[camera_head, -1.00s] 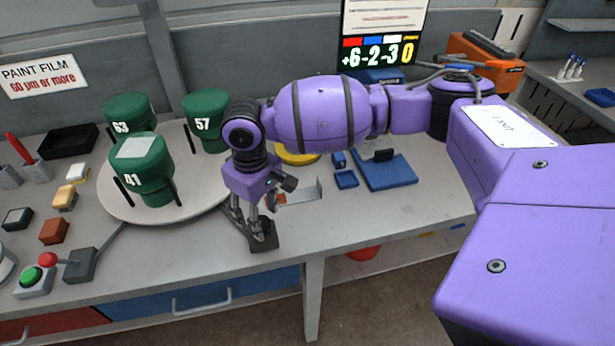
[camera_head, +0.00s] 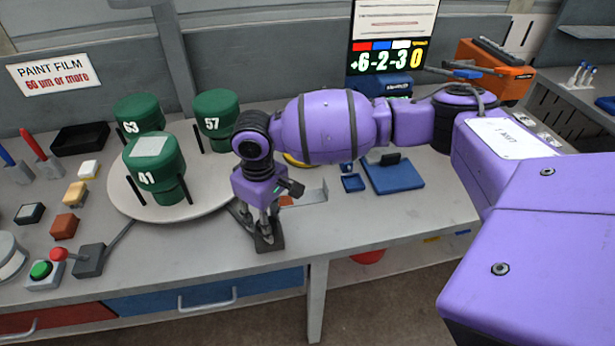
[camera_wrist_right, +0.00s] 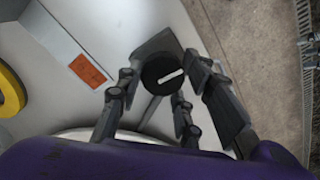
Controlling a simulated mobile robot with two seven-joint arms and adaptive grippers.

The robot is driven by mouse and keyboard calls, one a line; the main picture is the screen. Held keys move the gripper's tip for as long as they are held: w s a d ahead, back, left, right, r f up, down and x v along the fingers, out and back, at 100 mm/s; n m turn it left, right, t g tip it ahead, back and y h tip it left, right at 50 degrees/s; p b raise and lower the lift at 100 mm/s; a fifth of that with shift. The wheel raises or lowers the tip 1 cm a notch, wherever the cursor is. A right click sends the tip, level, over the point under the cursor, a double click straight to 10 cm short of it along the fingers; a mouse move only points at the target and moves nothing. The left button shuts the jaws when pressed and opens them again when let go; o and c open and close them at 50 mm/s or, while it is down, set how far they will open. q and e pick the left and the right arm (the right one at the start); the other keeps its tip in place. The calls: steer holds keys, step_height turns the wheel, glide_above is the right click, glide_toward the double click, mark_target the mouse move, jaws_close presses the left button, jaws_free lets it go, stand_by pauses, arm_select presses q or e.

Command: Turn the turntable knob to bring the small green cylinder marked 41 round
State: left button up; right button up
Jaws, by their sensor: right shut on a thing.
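The green cylinder marked 41 (camera_head: 152,166) stands upright at the front left of the round turntable (camera_head: 212,205). Green cylinders 63 (camera_head: 139,114) and 57 (camera_head: 214,120) stand behind it. My right gripper (camera_head: 266,230) points down at the turntable's base to the right of the disc. In the wrist view my right gripper (camera_wrist_right: 163,88) has its fingers around the round black knob (camera_wrist_right: 161,74), which bears a white bar mark. It is shut on the knob. In the head view the fingers hide most of the knob. My left gripper is not in view.
Small coloured blocks lie left of the disc. A blue tray (camera_head: 393,175) lies to the right. A display (camera_head: 388,57) reads +6-2-3 0.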

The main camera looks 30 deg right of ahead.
steer(key=shift+w+d+r, duration=0.1)
steer(key=shift+w+d, duration=0.05)
steer(key=shift+d, duration=0.05)
steer(key=o, duration=1)
steer(key=shift+r, duration=0.2)
step_height(320, 180, up, 12)
steer(key=shift+f, duration=0.2)
steer(key=shift+o, duration=0.3)
